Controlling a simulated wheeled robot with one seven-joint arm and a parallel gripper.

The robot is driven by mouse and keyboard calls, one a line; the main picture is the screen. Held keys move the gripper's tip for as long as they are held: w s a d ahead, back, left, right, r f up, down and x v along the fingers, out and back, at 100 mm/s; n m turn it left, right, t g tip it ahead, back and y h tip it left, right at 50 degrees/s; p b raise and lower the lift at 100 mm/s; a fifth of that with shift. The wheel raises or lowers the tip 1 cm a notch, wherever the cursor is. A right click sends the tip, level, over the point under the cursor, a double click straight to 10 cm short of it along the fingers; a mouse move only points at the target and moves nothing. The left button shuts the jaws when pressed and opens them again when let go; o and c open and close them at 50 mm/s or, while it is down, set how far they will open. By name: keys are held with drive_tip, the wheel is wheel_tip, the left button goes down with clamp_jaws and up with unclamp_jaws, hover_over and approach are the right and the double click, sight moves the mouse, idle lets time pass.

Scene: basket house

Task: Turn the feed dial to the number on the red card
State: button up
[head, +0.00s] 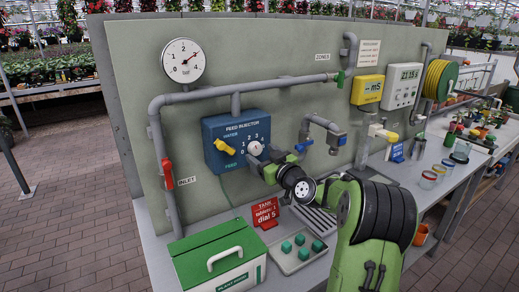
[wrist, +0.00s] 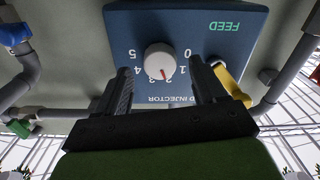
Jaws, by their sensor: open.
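The blue feed injector box (head: 222,133) is on the grey panel, with a white feed dial (head: 255,148) on its face. In the wrist view the dial (wrist: 160,58) appears upside down with numbers 0 to 5. Its red mark points near the 2, though the small digits are partly hard to read. The red card (head: 265,213) stands on the bench below and reads "TANK", a tablets line and "dial 5". My gripper (head: 268,160) is at the box; in the wrist view its open fingers (wrist: 163,72) are either side of the dial, with gaps visible.
A yellow lever (head: 224,147) is left of the dial; it also shows beside the right finger in the wrist view (wrist: 232,85). Grey pipes (head: 168,150) run around the box. A green case (head: 218,255) and a tray of green cubes (head: 284,262) are on the bench below.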

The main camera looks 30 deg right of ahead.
drive_tip(key=shift+w+d, duration=0.1)
drive_tip(key=shift+w, duration=1.05)
drive_tip(key=c, duration=1.1)
drive_tip(key=shift+o, duration=0.2)
